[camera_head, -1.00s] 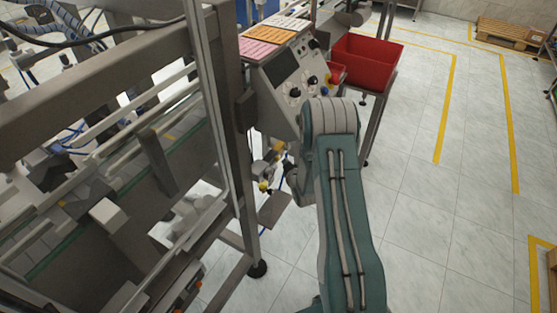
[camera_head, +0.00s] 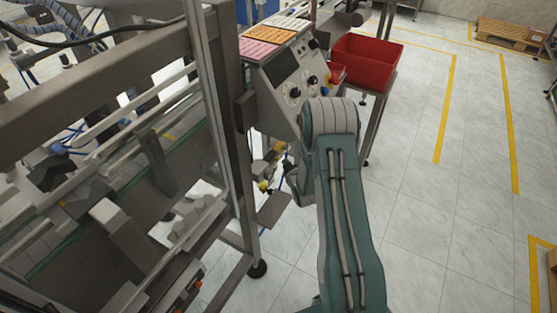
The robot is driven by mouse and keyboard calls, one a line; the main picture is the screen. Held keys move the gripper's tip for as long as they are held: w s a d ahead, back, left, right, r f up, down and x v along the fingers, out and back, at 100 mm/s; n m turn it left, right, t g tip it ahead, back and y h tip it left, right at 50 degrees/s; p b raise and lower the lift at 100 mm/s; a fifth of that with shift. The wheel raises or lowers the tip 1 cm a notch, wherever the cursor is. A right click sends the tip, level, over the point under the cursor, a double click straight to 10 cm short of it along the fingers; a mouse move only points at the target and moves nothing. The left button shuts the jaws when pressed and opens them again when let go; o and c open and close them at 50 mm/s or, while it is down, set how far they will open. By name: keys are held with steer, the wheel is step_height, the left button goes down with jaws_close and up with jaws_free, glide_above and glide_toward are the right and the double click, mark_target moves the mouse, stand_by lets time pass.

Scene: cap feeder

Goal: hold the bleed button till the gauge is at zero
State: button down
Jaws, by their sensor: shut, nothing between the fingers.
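My teal arm runs up the middle of the view and bends down behind its own elbow. A small fitting with a yellow part (camera_head: 264,186) sits low on the machine frame, just left of my arm, above a grey plate (camera_head: 273,209). I cannot tell whether this fitting carries the bleed button. No gauge face or needle can be made out. The control panel (camera_head: 291,80) above has a dark screen, black knobs and a blue button.
The machine frame (camera_head: 229,110) with rails and a conveyor fills the left side. A red bin (camera_head: 368,63) stands on a stand beyond my elbow. Open tiled floor (camera_head: 420,220) with yellow lines lies to the right. A wooden pallet (camera_head: 508,33) lies far back.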

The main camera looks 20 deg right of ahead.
steer(key=shift+a, duration=0.1)
steer(key=shift+w+a+r, duration=0.1)
steer(key=shift+w+a, duration=0.1)
steer(key=shift+w, duration=0.1)
steer(key=shift+w+a, duration=0.2)
steer(key=shift+w, duration=0.1)
stand_by(0.7)
stand_by(1.9)
steer(key=shift+s+d, duration=0.5)
steer(key=shift+s, duration=0.15)
steer(key=s+d, duration=0.1)
steer(key=s, duration=0.1)
steer(key=s+d, duration=0.2)
stand_by(0.4)
stand_by(0.3)
